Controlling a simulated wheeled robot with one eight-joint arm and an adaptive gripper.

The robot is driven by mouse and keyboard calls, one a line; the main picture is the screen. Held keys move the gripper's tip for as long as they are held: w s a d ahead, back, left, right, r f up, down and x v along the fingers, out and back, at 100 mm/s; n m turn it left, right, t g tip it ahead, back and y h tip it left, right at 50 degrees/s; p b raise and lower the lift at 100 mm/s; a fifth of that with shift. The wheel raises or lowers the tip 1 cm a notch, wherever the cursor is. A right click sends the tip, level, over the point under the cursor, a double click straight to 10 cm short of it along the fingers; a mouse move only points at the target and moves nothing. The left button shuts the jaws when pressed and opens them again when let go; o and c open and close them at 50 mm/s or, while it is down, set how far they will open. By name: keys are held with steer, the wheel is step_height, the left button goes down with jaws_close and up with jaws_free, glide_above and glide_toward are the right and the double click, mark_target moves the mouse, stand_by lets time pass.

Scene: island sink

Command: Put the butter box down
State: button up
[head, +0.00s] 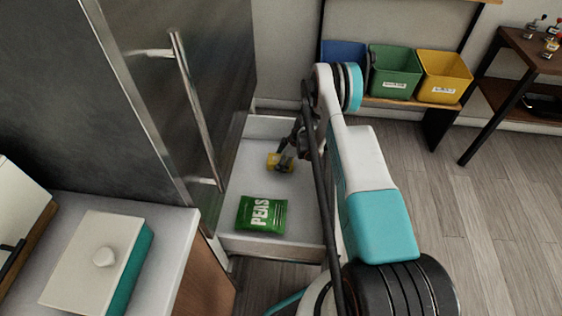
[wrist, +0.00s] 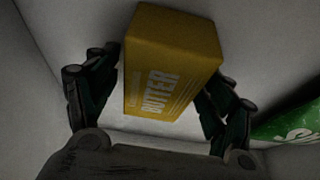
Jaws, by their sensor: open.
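The yellow butter box (head: 273,160) is in the white open drawer (head: 243,183), towards its back. In the wrist view the butter box (wrist: 170,65) lies between the two dark fingers of my gripper (wrist: 160,95), its BUTTER lettering facing the camera. My gripper also shows in the head view (head: 287,160), reaching down into the drawer over the box. The jaws are open around the box. I cannot tell whether a finger still touches it. The box's underside is hidden.
A green peas bag (head: 262,214) lies in the drawer in front of the butter box; its edge shows in the wrist view (wrist: 292,122). The fridge door (head: 200,80) stands left of the drawer. Drawer floor left of the bag is clear.

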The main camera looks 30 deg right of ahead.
steer(key=shift+r, duration=0.1)
steer(key=p+v, duration=0.4)
steer(key=v, duration=0.7)
steer(key=shift+s+d+r, duration=0.1)
steer(key=shift+r, duration=0.3)
